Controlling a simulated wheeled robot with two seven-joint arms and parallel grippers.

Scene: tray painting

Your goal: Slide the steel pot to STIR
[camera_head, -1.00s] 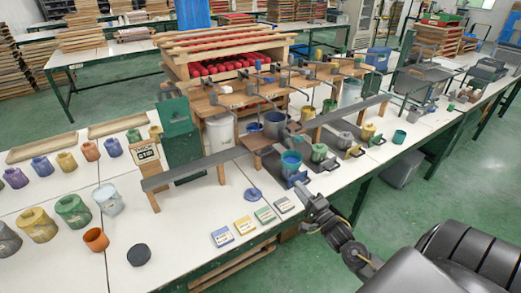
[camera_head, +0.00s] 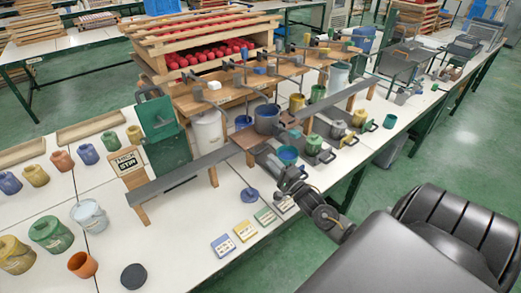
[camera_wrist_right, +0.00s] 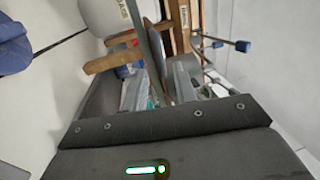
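The steel pot (camera_head: 266,118), a grey cylinder with dark blue inside, stands upright on the wooden stand behind the long grey rail. A wooden sign (camera_head: 126,162) with STIR lettering stands at the rail's left end. My right gripper (camera_head: 281,178) is low in front of the rail, close to a teal cup (camera_head: 288,154) and apart from the pot. In the right wrist view its fingers (camera_wrist_right: 160,88) are spread, with grey and wooden parts beyond them; I cannot make out the pot there. My left gripper is not in view.
The long grey rail (camera_head: 190,172) crosses the table. Small green (camera_head: 314,142) and yellow (camera_head: 360,117) cups stand right of the teal cup. Label cards (camera_head: 245,231) and a blue lid (camera_head: 250,195) lie in front. Coloured jars (camera_head: 50,234) fill the left.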

